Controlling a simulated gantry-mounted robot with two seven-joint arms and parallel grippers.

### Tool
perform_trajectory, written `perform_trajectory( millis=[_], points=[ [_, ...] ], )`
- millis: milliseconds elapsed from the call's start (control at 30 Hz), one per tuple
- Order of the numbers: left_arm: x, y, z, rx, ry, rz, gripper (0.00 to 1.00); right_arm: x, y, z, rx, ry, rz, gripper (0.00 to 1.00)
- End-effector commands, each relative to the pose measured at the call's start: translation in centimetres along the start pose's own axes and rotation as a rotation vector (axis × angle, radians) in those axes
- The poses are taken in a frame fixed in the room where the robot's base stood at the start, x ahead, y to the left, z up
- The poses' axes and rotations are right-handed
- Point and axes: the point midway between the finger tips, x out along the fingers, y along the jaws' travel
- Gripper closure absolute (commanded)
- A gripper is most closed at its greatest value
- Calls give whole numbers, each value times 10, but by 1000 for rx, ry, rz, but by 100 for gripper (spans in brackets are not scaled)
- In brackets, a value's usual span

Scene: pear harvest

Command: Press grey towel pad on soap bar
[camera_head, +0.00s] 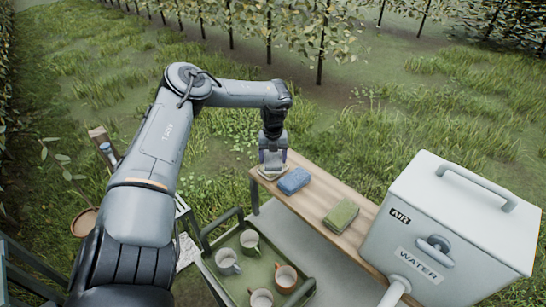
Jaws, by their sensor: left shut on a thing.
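My left gripper (272,152) points straight down over the far left end of the narrow wooden bench (304,209). It is shut on a light grey piece, which looks like the grey towel pad (269,174), low at the bench top. Whether the pad touches something under it is hidden. A blue block (294,181) lies just right of the pad, and a green block (341,214) lies farther right on the bench. I cannot tell which thing is the soap bar; no block is plainly marked as soap. My right gripper is out of view.
A large white box marked AIR and WATER (455,220) stands at the right end of the bench. A green tray (239,282) with several cups stands in front. A brown bowl (84,221) is at the left. Bare bench shows between the blocks.

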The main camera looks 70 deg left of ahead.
Motion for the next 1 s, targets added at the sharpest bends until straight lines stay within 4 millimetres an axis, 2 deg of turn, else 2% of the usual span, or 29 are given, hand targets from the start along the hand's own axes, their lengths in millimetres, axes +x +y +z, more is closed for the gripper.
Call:
perform_trajectory(
  millis=[267,1000],
  points=[
    [-3,1,0,0,1,1,48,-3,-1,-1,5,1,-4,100],
    [-61,0,0,0,0,0,48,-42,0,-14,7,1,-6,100]
  ],
)
